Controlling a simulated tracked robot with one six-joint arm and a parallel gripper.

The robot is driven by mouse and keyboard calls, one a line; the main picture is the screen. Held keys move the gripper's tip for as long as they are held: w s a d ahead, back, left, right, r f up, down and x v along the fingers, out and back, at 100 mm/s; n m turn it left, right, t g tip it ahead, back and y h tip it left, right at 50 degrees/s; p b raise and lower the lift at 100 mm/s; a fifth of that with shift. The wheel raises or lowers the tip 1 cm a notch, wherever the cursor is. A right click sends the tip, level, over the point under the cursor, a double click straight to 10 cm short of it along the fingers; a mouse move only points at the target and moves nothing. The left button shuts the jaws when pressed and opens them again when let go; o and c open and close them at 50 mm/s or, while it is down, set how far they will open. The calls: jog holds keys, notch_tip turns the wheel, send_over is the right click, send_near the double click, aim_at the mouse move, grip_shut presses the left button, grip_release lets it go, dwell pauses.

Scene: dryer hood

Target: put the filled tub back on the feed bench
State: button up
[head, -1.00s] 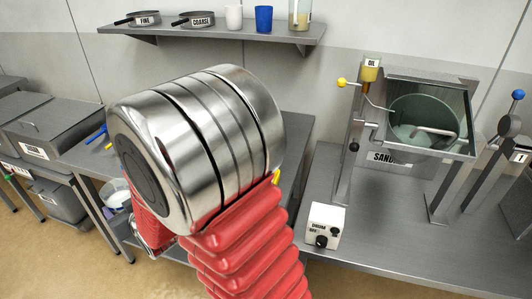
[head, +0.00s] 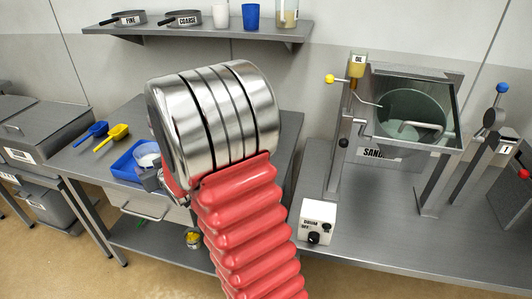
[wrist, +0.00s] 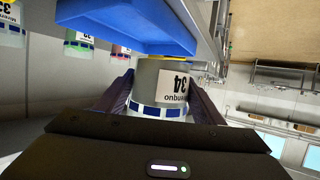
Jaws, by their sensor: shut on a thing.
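The tub (wrist: 159,88) is a pale round container with a band of blue squares and a label reading 34. It sits between the fingers of my gripper (wrist: 158,100) in the wrist view, where everything appears upside down. In the head view its pale top (head: 147,154) shows just left of my arm, over a blue tray (head: 124,170). The tray (wrist: 125,30) lies close to the tub's base. I cannot tell whether they touch. The bench (head: 75,163) holds the tray. My gripper is mostly hidden behind my arm in the head view.
A blue scoop (head: 91,132) and a yellow scoop (head: 112,137) lie left of the tray. A lidded bin (head: 45,128) stands farther left. A yellow-topped tub (head: 193,238) is on the lower shelf. A hooded drum (head: 415,110) and control box (head: 318,222) stand on the right bench.

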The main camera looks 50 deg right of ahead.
jog(key=s+d+m+h, duration=0.2)
jog(key=s+d+h, duration=0.1)
jog(key=d, duration=1.9)
jog(key=s+d+m+g+h, duration=0.1)
jog(key=s+d, duration=0.4)
jog(key=d, duration=0.5)
jog(key=s+d+m+g+h, duration=0.1)
jog(key=s+d, duration=0.4)
jog(key=d, duration=0.4)
jog(key=shift+s+d+r+m, duration=0.25)
jog(key=shift+d+r+m, duration=0.05)
jog(key=shift+d+m, duration=0.1)
jog(key=shift+f, duration=3.1)
jog(key=shift+f, duration=1.85)
jog(key=shift+f, duration=0.15)
